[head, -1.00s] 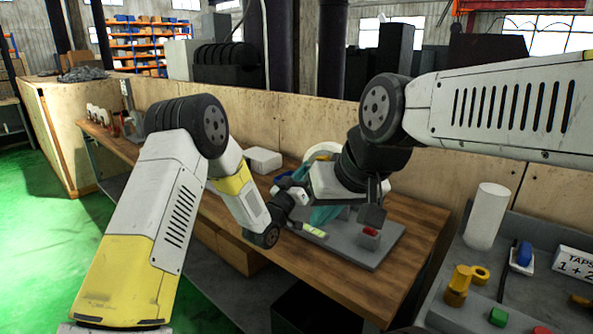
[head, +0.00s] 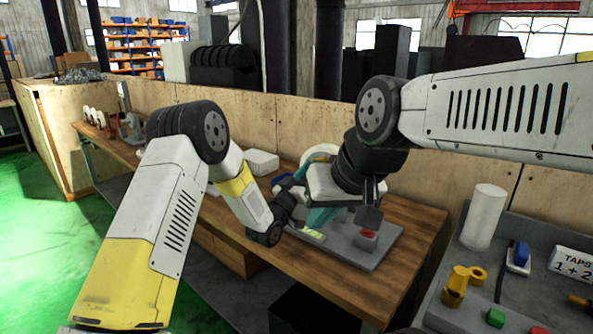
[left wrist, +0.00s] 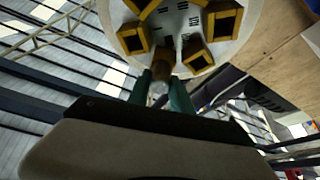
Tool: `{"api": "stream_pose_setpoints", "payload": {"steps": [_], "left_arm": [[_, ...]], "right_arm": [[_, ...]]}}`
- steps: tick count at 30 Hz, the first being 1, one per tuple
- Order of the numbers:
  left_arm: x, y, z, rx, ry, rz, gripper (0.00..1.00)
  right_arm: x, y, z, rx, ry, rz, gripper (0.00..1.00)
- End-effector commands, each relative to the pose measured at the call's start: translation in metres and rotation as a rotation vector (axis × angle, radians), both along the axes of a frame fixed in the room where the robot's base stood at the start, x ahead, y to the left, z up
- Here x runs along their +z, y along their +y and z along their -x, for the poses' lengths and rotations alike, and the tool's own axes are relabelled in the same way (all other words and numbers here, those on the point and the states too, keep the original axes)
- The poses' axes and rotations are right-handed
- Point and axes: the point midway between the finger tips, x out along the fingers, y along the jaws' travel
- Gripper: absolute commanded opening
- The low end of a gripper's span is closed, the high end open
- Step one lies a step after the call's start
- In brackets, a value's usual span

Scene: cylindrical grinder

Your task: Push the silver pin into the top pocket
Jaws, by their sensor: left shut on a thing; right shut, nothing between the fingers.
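In the left wrist view, teal fingers of my left gripper (left wrist: 172,98) are shut on a small silver pin (left wrist: 158,90), mostly hidden between them. Just beyond the fingertips is a white round disc (left wrist: 245,28) with several yellow-framed dark pockets (left wrist: 196,20). I cannot tell whether the pin touches a pocket. In the head view the disc's white rim (head: 320,152) shows behind my arms.
A grey plate (head: 385,250) with a red-topped block (head: 367,238) lies on the wooden bench (head: 415,215), close to my right gripper. A white box (head: 262,162) stands at the back. A grey side table (head: 470,300) at the right holds a white cylinder (head: 484,217) and small coloured parts.

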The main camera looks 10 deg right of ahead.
Motion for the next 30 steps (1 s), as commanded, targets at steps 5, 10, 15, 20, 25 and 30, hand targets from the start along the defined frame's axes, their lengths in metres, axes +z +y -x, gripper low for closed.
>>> {"api": "stream_pose_setpoints", "payload": {"steps": [5,10,15,20,25,30], "left_arm": [[0.0,-0.001,0.0,0.0,0.0,0.0,0.0],[0.0,-0.001,0.0,0.0,0.0,0.0,0.51],[0.0,-0.001,0.0,0.0,0.0,0.0,0.51],[-0.002,0.003,0.002,0.0,0.003,-0.002,0.51],[-0.011,0.019,0.018,0.0,0.004,-0.001,0.51],[-0.022,0.038,0.037,0.001,0.003,0.0,0.51]], "right_arm": [[0.0,0.0,0.0,0.0,0.0,0.0,0.0],[0.0,0.0,0.0,0.0,0.0,0.0,0.0],[0.0,0.0,0.0,0.0,0.0,0.0,0.0],[0.0,0.0,0.0,0.0,0.0,0.0,0.0],[0.0,0.0,0.0,0.0,0.0,0.0,0.0],[0.0,0.0,0.0,0.0,0.0,0.0,0.0]]}}
